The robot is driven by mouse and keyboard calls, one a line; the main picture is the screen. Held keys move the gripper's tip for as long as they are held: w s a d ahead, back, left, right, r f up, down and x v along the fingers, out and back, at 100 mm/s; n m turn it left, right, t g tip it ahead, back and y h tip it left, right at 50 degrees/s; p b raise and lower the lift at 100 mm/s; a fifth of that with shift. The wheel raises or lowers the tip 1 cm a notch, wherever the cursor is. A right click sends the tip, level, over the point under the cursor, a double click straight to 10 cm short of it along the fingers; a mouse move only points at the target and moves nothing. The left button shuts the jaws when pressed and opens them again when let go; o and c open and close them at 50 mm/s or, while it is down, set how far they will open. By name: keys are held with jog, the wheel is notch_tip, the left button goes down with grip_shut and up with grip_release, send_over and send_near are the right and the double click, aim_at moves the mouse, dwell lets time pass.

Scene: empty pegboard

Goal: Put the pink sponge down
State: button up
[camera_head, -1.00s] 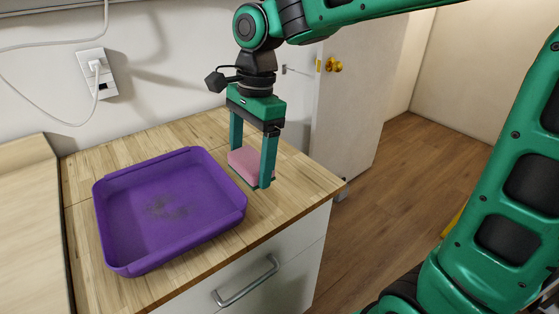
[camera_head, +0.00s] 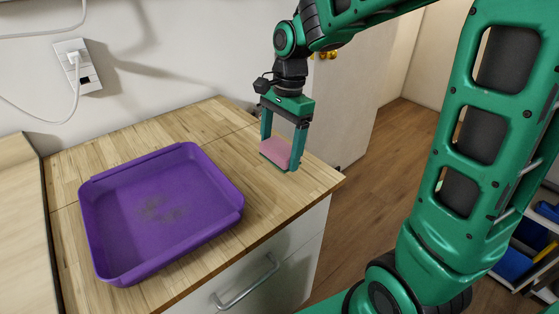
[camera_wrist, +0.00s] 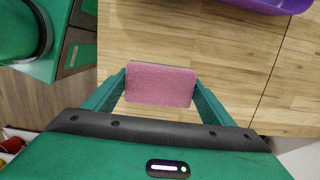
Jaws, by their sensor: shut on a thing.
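The pink sponge (camera_head: 276,151) is a flat pink block between the two fingers of my gripper (camera_head: 281,155). My gripper points down and is shut on it, near the right corner of the wooden counter. In the wrist view the sponge (camera_wrist: 160,85) spans the gap between both fingertips, with the wood behind it. In the head view the sponge is at or just above the counter top; I cannot tell whether it touches. The near finger covers part of its right end.
A purple tray (camera_head: 225,224) with dark stains stands on the wooden counter (camera_head: 199,124), left of my gripper. The counter's front edge and drawer handle (camera_head: 246,284) are below. A wall socket (camera_head: 78,68) with a plugged cable is at the upper left. Bare wood lies between tray and sponge.

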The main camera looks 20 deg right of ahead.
aim_at(287, 143)
jog(key=shift+d+f, duration=0.35)
jog(key=shift+f, duration=1.85)
jog(key=shift+f, duration=0.1)
jog(key=o, duration=1)
jog(key=shift+w, duration=0.1)
jog(key=r, duration=0.4)
jog(key=d+r, duration=0.1)
jog(key=r, duration=0.7)
jog(key=shift+w+d+r, duration=0.1)
jog(key=shift+w+d, duration=0.15)
jog(key=shift+d, duration=0.05)
jog(key=s+d+f+n, duration=0.2)
jog(key=s+d, duration=0.3)
jog(key=s, duration=0.3)
jog(key=s+d+f+n+h, duration=0.1)
jog(key=s+d+f+n, duration=0.2)
jog(key=s+d, duration=0.2)
jog(key=s+d+f+n, duration=0.3)
jog(key=s+d, duration=0.2)
jog(key=s, duration=0.6)
jog(key=shift+d+f, duration=0.15)
jog(key=shift+d, duration=0.2)
